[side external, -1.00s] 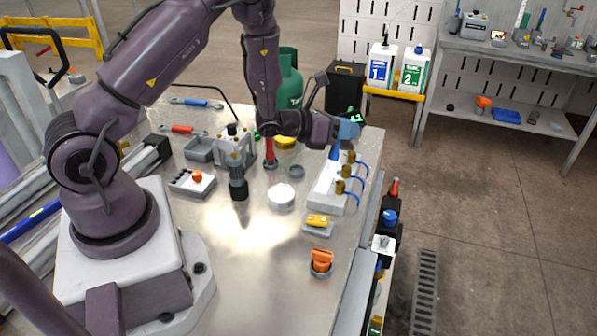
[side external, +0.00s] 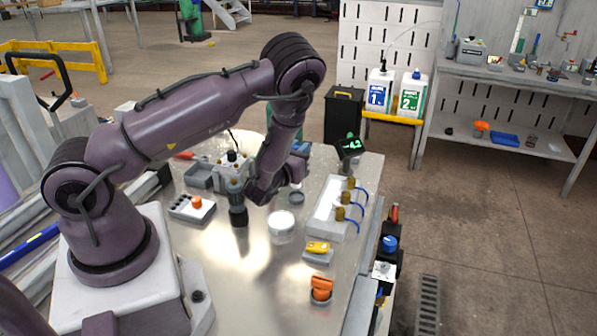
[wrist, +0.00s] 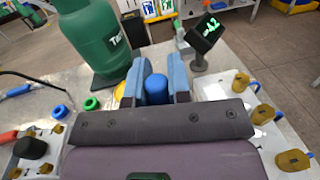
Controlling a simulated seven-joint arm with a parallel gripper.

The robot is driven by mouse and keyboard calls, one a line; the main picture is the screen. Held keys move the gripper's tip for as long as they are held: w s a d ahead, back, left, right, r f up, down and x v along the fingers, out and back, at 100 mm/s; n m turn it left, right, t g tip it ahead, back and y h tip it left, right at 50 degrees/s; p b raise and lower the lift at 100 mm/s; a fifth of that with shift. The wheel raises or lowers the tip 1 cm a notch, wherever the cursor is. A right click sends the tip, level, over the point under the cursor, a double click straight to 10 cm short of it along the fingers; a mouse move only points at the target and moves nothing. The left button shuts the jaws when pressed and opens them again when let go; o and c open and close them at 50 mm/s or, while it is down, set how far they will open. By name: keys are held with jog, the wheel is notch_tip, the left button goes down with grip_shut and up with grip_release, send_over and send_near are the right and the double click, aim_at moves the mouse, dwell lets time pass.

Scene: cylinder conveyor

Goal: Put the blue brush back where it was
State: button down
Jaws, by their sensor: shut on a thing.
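My gripper (wrist: 155,72) is shut on the blue brush (wrist: 156,88). In the wrist view its rounded blue top shows between the two blue-grey fingers; the rest of the brush is hidden. In the side view my gripper (side external: 299,149) is above the far part of the metal table, left of the white block with brass fittings, and partly behind my own arm. The brush cannot be made out there. Which place the brush came from cannot be told from these frames.
The white block with brass fittings (side external: 322,222) stands at the table's right edge, near a display with green digits (side external: 349,147). A green gas bottle (wrist: 92,38) stands beyond my gripper.

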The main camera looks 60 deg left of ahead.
jog(key=shift+f, duration=1.9)
jog(key=shift+f, duration=0.15)
jog(key=c, duration=1.1)
grip_release()
jog(key=shift+o, duration=0.2)
